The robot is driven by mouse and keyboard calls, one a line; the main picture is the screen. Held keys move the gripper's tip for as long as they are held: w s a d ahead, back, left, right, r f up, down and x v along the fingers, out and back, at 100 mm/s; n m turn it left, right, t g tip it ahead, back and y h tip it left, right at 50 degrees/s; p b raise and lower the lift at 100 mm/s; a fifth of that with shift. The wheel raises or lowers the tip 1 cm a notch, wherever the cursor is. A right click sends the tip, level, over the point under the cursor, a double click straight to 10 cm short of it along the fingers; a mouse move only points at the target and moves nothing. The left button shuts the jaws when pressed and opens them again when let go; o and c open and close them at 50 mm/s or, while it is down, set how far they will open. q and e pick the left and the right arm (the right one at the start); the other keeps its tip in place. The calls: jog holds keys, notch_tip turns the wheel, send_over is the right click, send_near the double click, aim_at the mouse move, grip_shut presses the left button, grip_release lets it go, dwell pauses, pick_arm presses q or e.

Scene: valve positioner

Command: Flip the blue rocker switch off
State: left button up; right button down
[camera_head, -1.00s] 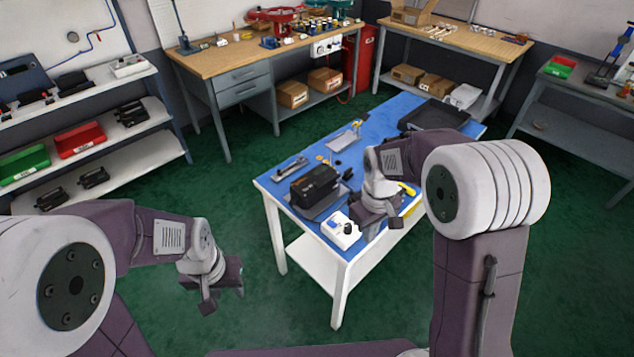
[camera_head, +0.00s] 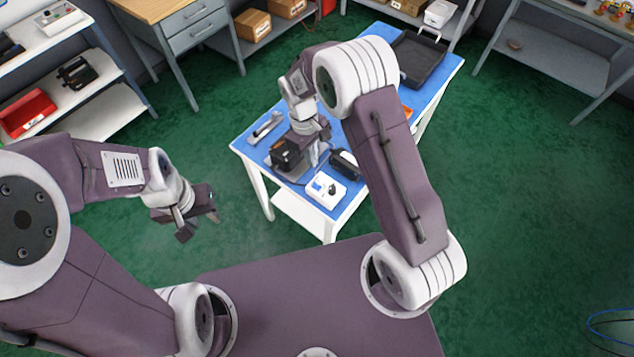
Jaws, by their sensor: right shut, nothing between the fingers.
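A white box (camera_head: 335,200) sits at the near corner of the blue-topped table (camera_head: 246,143). It has a small blue rocker switch (camera_head: 317,187) on its left part and a dark knob beside it; which way the rocker is tipped is too small to tell. My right gripper (camera_head: 316,156) is over the table just behind the white box, beside a black device, shut and empty, apart from the switch. My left gripper (camera_head: 198,222) hangs over the green floor, left of the table, with its fingers apart and nothing between them.
A black boxy device (camera_head: 285,155) stands left of my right gripper. Another dark object (camera_head: 345,163) lies behind the white box. A black tray (camera_head: 418,58) is at the table's far end.

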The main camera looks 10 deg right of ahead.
jog(key=p, duration=0.2)
send_near(319, 190)
jog(key=f, duration=0.4)
jog(key=f+p, duration=0.1)
jog(key=shift+s+d+f, duration=0.25)
jog(key=shift+f, duration=0.15)
jog(key=shift+s+f, duration=0.1)
jog(key=shift+f, duration=0.3)
jog(key=shift+f, duration=0.2)
